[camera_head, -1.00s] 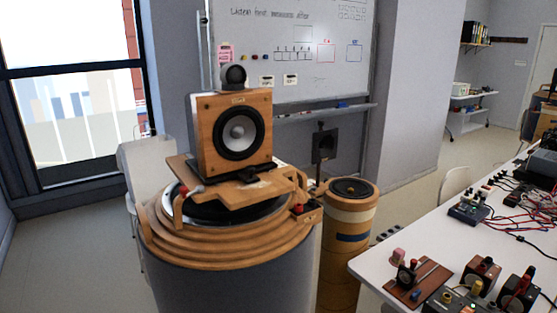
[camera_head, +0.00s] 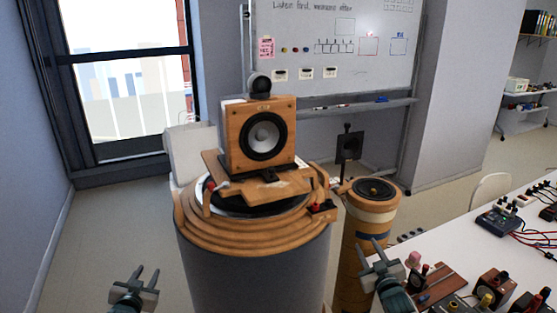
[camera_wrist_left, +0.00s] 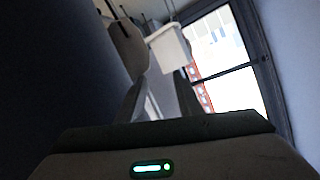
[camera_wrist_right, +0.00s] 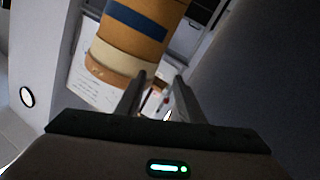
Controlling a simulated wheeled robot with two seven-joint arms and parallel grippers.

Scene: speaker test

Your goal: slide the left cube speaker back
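The left cube speaker (camera_head: 493,287), a small wood-sided cube with a dark front, stands on the white table (camera_head: 465,245) at the lower right. A similar cube speaker (camera_head: 529,305) is to its right, cut by the bottom edge. My right gripper (camera_head: 372,250) is open and empty, left of the table's edge and well left of both cubes. Its spread fingers also show in the right wrist view (camera_wrist_right: 158,85). My left gripper (camera_head: 146,275) is open and empty at the lower left, far from the table. Its fingers also show in the left wrist view (camera_wrist_left: 158,90).
A large wooden speaker (camera_head: 262,135) stands on a round grey pedestal (camera_head: 250,265) between the arms. A striped wooden column (camera_head: 362,235) is just behind my right gripper. A brown board (camera_head: 440,283) lies left of the cubes. Several devices and red wires lie farther back.

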